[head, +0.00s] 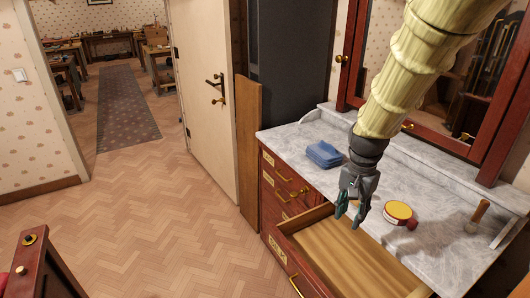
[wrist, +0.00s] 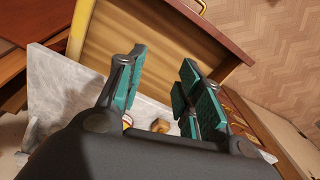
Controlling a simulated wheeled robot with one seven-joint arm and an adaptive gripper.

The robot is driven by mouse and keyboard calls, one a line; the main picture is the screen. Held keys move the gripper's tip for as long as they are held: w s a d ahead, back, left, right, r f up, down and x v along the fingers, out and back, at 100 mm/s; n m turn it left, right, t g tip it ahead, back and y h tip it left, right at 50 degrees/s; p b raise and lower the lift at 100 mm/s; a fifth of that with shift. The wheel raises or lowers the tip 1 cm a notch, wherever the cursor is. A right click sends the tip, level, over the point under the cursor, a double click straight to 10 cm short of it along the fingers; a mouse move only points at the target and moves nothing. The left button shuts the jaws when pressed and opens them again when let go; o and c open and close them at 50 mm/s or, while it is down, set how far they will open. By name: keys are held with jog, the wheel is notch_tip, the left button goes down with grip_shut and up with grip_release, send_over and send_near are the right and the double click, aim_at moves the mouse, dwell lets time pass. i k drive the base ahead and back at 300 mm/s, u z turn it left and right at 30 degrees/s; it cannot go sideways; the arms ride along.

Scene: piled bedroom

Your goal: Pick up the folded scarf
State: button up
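The folded scarf is most likely the blue folded cloth (head: 324,154) lying on the marble top of the dresser, near its left end. My gripper (head: 350,214) is to the right of and nearer than the cloth, above the open drawer's back edge. In the wrist view my gripper (wrist: 165,82) has its two green-padded fingers apart with nothing between them. The cloth cannot be made out in the wrist view.
The open, empty-looking drawer (head: 345,258) juts out below my gripper. A yellow and red tin (head: 398,211), a small red item (head: 412,225) and a wooden-handled item (head: 478,215) stand on the marble top (head: 295,135). A mirror rises behind. The floor (head: 150,230) at left is clear.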

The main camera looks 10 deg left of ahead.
aim_at(326, 155)
jog(key=u, duration=0.65)
jog(key=i, duration=2.2)
jog(key=z, duration=1.2)
